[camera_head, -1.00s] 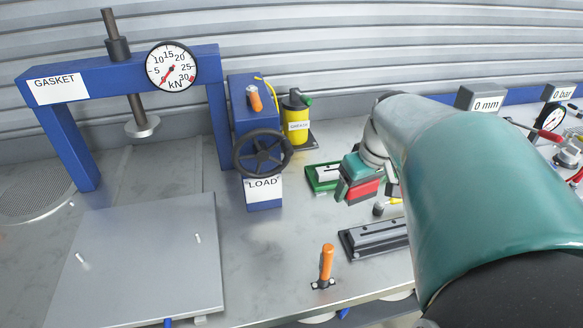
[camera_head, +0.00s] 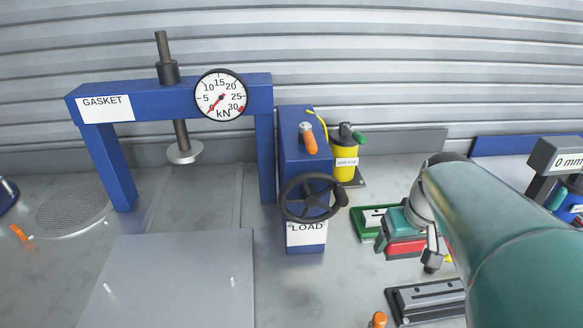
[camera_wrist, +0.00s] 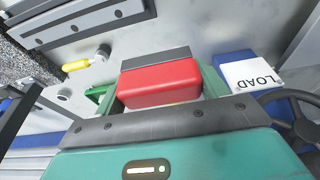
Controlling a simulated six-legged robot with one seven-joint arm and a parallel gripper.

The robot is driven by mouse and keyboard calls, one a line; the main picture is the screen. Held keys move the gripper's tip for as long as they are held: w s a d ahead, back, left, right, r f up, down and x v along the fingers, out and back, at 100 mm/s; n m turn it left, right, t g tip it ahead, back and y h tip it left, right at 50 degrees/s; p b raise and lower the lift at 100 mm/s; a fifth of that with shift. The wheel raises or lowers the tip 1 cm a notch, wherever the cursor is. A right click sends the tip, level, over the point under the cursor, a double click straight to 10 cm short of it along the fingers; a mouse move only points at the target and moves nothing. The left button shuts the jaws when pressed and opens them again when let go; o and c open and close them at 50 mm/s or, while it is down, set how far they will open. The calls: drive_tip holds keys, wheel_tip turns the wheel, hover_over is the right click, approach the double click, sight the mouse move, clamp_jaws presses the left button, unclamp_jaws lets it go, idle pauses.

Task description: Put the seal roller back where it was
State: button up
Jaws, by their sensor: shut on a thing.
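My gripper (camera_head: 403,244) is shut on a red block (camera_head: 406,249) with a dark grey edge. The block also shows in the wrist view (camera_wrist: 160,83), just ahead of the gripper body. I cannot tell whether this block is the seal roller. A green tray (camera_head: 360,229) with pale and dark parts inside lies on the bench, behind and left of the gripper; the gripper covers part of it. A yellow-handled piece with a grey round end (camera_wrist: 78,65) lies beside the block in the wrist view; its dark end also shows in the head view (camera_head: 432,262).
A dark slotted rail (camera_head: 425,301) and an orange handle (camera_head: 377,320) are in front of the gripper. The blue LOAD unit with its black handwheel (camera_head: 312,198) stands close on the left. A yellow canister (camera_head: 345,165) stands behind. The gasket press (camera_head: 100,160) is farther left.

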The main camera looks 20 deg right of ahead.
drive_tip(key=w+d+f, duration=0.1)
drive_tip(key=w+f, duration=0.2)
drive_tip(key=w+d+f, duration=0.2)
drive_tip(key=w+f, duration=0.1)
drive_tip(key=w, duration=0.1)
drive_tip(key=w+d+f, duration=0.2)
drive_tip(key=w+f, duration=0.1)
drive_tip(key=w, duration=0.1)
drive_tip(key=shift+d, duration=0.1)
drive_tip(key=shift+w+f, duration=0.15)
drive_tip(key=shift+f, duration=1.55)
drive_tip(key=shift+f, duration=0.15)
drive_tip(key=o, duration=0.9)
drive_tip(key=shift+o, duration=0.2)
